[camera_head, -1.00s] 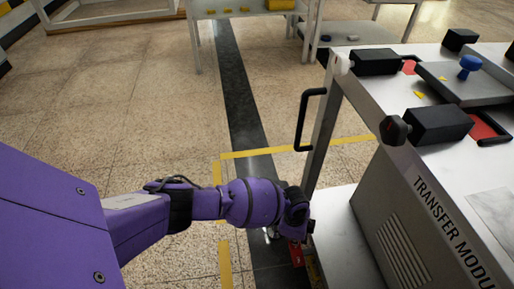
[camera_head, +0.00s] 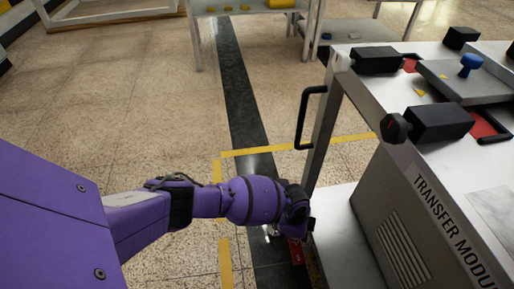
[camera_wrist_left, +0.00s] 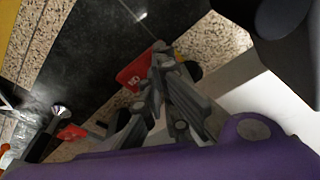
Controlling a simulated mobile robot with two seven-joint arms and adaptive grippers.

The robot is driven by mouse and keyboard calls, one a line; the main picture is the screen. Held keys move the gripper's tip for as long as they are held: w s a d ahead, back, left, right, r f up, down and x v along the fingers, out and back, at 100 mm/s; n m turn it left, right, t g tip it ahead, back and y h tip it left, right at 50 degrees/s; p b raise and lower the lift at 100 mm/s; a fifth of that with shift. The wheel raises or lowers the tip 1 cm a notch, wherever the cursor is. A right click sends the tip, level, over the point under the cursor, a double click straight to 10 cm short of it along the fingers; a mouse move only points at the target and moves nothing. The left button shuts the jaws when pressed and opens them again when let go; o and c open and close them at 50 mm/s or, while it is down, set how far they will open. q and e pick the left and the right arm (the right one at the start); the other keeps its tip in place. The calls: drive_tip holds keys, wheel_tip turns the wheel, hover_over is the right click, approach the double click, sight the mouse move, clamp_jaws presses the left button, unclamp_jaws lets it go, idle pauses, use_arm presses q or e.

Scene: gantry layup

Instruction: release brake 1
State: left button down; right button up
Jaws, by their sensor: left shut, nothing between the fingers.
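A red brake pedal (camera_head: 296,252) shows low beside the cart's near leg in the head view, just below my left gripper (camera_head: 303,225). In the left wrist view a red pedal (camera_wrist_left: 133,74) with white lettering lies right by the fingertips of my left gripper (camera_wrist_left: 160,58). The gripper is shut with nothing held. The fingers partly cover the pedal's right side, and I cannot tell if they touch it. A second red pedal (camera_wrist_left: 72,131) shows farther off at lower left. No brake number is readable.
The transfer module cart (camera_head: 390,215) stands at right, with a black handle (camera_head: 308,118) on its left side and a pale lower shelf (camera_head: 343,235) close to my gripper. A dark floor strip (camera_head: 240,90) and yellow tape run past it. The floor at left is clear.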

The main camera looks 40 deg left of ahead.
use_arm(q)
drive_tip(key=shift+d+f+b, duration=0.1)
drive_tip(key=shift+f+b, duration=0.6)
drive_tip(key=shift+f, duration=0.35)
idle(0.6)
drive_tip(key=shift+w+r+p, duration=0.15)
drive_tip(key=shift+r+p, duration=2.35)
drive_tip(key=shift+r, duration=1.2)
drive_tip(key=shift+f, duration=0.1)
